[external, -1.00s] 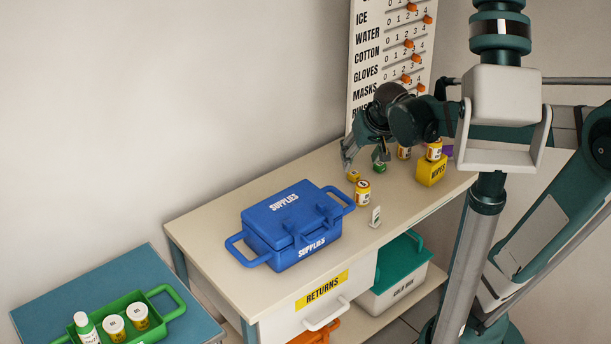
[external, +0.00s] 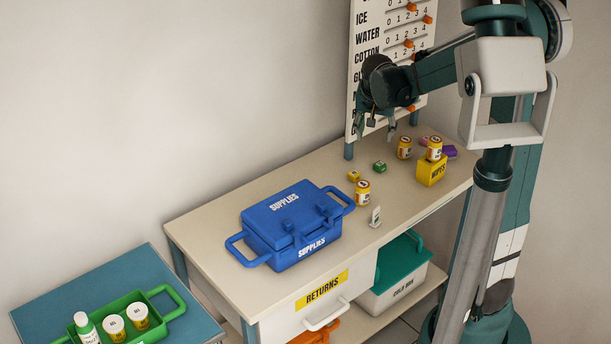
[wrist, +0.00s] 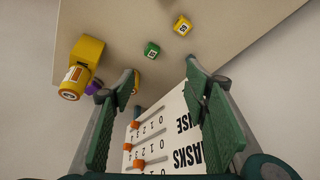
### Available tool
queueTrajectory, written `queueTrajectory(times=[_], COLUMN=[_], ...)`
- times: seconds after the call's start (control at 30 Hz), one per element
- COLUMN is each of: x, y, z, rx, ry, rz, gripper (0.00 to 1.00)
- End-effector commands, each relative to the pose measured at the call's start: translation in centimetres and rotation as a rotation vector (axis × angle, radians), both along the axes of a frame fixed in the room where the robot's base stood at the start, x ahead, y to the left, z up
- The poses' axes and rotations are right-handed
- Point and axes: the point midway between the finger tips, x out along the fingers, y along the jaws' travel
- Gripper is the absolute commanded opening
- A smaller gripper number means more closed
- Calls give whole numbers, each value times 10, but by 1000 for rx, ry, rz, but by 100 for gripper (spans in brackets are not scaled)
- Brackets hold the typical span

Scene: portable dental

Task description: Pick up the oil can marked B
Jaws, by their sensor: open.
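Several similar yellow-orange cans with white labels are on the table; I cannot read a B on any. One can (external: 363,193) stands near the front edge, one (external: 404,147) stands farther back, and one (external: 434,149) stands on the yellow wipes box (external: 431,172). In the wrist view, the can on the box (wrist: 72,82) is at left, and another can (wrist: 137,82) is partly hidden by a finger. My gripper (external: 376,130) is open and empty, raised above the table's back part. Its fingers (wrist: 160,78) spread in the wrist view.
A yellow cube (external: 354,176) and a green cube (external: 379,167) lie below my gripper. A blue supplies case (external: 290,222) fills the table's left part. A white marker (external: 375,217) stands at the front. A slider board (external: 392,50) rises behind. A purple thing (external: 449,152) lies beside the box.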

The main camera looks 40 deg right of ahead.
Motion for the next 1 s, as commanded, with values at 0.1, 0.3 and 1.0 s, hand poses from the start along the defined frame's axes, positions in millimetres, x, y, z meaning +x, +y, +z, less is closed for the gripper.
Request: queueTrajectory(times=[0.1,0.3,1.0], x=[9,20,34], y=[-22,-56,-159], z=[-7,-24,-90], rx=[2,5,-1], ry=[6,17,40], rz=[-61,-166,-482], gripper=[46,46,46])
